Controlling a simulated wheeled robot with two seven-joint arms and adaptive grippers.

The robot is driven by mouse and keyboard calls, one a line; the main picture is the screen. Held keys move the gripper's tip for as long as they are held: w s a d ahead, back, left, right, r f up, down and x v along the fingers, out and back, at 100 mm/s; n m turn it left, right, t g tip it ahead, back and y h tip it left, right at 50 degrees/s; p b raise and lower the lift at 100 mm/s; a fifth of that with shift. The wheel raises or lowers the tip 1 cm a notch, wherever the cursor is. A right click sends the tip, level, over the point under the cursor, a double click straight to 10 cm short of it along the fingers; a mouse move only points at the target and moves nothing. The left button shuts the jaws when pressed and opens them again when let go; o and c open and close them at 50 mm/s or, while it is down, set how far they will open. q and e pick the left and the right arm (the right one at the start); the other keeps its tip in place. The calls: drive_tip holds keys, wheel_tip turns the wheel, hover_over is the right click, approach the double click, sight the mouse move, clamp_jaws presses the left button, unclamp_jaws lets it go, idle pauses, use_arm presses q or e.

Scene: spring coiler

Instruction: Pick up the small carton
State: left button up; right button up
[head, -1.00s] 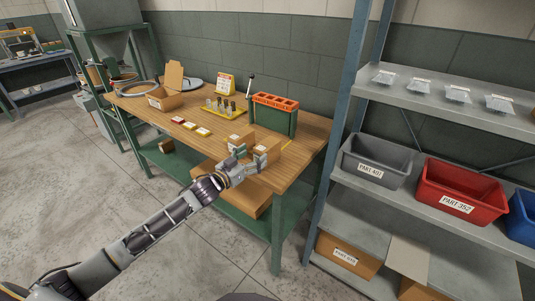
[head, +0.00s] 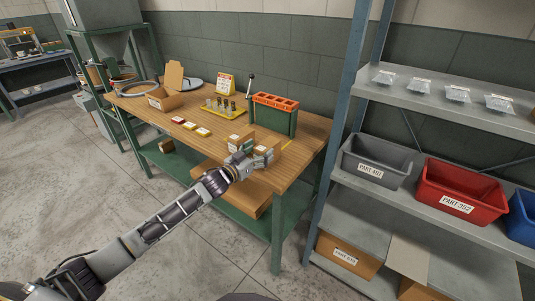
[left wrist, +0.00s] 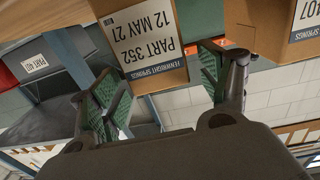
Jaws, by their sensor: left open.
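Two small brown cartons stand side by side near the front right of the workbench. My left gripper (head: 257,151) is open at the front of the right carton. In the left wrist view its green-padded fingers (left wrist: 165,72) show on either side of this carton; contact cannot be told. My right gripper is out of view.
The wooden workbench (head: 300,150) holds a green rack with an orange top (head: 275,115) behind the cartons, a yellow tray with several cylinders (head: 225,108) and small labelled blocks (head: 190,126). A shelf with a grey bin (head: 375,160) and red bin (head: 460,190) stands right.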

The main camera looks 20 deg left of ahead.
sight(267, 143)
use_arm(q)
drive_tip(key=shift+w, duration=0.1)
drive_tip(key=shift+x, duration=2.5)
drive_tip(key=c, duration=1.3)
drive_tip(key=shift+r, duration=0.1)
drive_tip(key=shift+c, duration=0.8)
